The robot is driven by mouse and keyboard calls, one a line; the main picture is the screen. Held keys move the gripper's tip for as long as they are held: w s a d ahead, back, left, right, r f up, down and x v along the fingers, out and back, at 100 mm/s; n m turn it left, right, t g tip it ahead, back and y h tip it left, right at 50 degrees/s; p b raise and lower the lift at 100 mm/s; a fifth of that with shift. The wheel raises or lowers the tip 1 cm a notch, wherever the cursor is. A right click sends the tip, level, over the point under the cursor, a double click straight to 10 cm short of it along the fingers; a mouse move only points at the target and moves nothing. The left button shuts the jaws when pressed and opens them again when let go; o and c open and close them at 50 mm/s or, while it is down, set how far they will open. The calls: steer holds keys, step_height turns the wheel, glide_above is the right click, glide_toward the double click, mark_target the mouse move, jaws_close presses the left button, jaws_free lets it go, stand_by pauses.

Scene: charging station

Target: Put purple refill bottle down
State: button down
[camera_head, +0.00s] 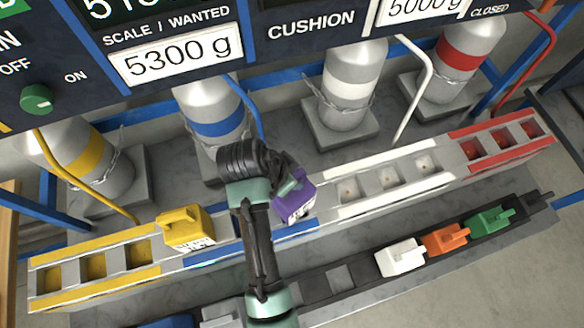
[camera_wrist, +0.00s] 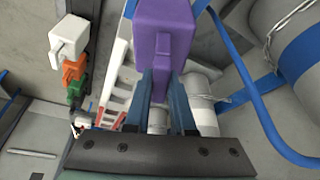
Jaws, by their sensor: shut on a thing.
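The purple refill bottle (camera_head: 294,199) is a boxy bottle with a pale label. In the head view it is at the end of my arm, over or at the blue-edged section of the rack (camera_head: 290,231). In the wrist view the bottle (camera_wrist: 166,38) fills the top middle, between the two blue fingers of my gripper (camera_wrist: 165,88). My gripper is shut on it. The arm hides part of the blue section, and I cannot tell whether the bottle touches the rack. A yellow bottle (camera_head: 186,229) stands to the left on the rack.
White (camera_head: 400,257), orange (camera_head: 445,239) and green (camera_head: 489,221) bottles stand in the dark front rack. Grey cylinders with a blue band (camera_head: 216,120) and a white band (camera_head: 352,89) stand behind. White slots (camera_head: 390,183) and red slots (camera_head: 500,141) look empty.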

steer(key=shift+w+f, duration=0.1)
steer(key=shift+f, duration=0.2)
steer(key=c, duration=1.2)
jaws_free()
steer(key=shift+f, duration=0.2)
steer(key=o, duration=0.4)
steer(key=shift+o, duration=0.2)
steer(key=p+v, duration=0.1)
steer(key=v, duration=1.1)
steer(key=shift+r, duration=0.25)
